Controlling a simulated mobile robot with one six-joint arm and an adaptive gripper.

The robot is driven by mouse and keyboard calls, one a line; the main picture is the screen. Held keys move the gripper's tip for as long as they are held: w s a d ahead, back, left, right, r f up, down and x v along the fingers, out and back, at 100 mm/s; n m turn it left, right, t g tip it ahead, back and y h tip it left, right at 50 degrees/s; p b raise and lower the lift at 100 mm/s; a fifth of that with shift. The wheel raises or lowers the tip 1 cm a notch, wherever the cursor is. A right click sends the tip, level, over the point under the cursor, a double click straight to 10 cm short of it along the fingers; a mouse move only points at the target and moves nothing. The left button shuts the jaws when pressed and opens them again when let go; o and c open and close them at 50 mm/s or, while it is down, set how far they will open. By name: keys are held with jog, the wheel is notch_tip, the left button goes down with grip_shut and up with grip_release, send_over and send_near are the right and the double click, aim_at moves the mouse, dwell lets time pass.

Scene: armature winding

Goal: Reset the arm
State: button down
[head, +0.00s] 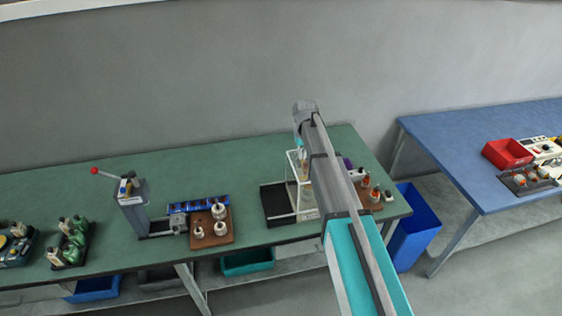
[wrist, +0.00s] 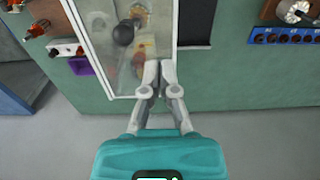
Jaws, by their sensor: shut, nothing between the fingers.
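My gripper (wrist: 160,75) is in the lower middle of the wrist view, its two grey fingers together and nothing between them. Its fingertips appear just over the near edge of a white-framed clear panel (wrist: 110,97); I cannot tell the height between them. In the head view my arm reaches up over the right part of the green bench, and my gripper is hidden behind the arm. The white frame (head: 292,172) shows partly there, just left of the arm.
The green bench (head: 258,153) holds a lever press (head: 131,200), a brown board (head: 213,240) with pale parts, a blue socket strip (head: 190,207) and a black tray (head: 277,204). A blue table (head: 460,150) stands right, with a blue bin (head: 415,228) between.

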dwell(0.3)
jog(key=s+d+f+m+b, duration=0.1)
jog(key=s+d+f+b, duration=0.3)
jog(key=s, duration=0.5)
jog(key=s+d+f+m+b, duration=0.1)
jog(key=s+d+f+b, duration=0.3)
jog(key=s, duration=0.6)
jog(key=s+d+f+m+b, duration=0.1)
jog(key=s+d+f+b, duration=0.3)
jog(key=s, duration=0.6)
jog(key=shift+s+d+f, duration=0.15)
jog(key=shift+d, duration=0.75)
